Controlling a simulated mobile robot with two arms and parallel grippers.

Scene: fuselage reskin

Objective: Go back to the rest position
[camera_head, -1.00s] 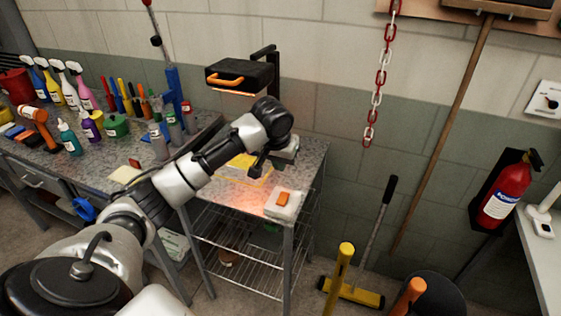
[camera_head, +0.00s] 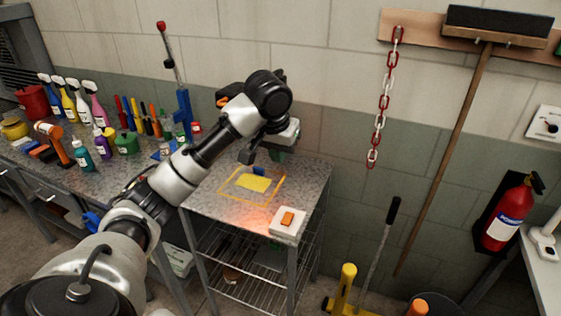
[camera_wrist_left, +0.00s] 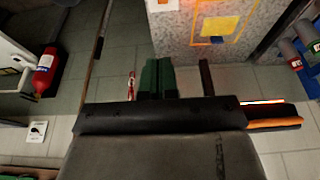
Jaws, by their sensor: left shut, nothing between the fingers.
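My left gripper (camera_head: 276,153) is raised above the back of the grey speckled bench (camera_head: 235,210). Its two green fingers also show in the wrist view (camera_wrist_left: 157,78), close together and with nothing held between them. In the head view the fingers are small and partly hidden by the wrist. My left arm is bent up from the lower left. My right gripper is out of view.
A yellow sheet (camera_head: 253,183) lies inside an orange outline on the bench, beside a white box with an orange button (camera_head: 288,220). Bottles and tools crowd the left bench. A red-and-white chain (camera_head: 384,95) hangs on the wall; a fire extinguisher (camera_head: 508,214) is right.

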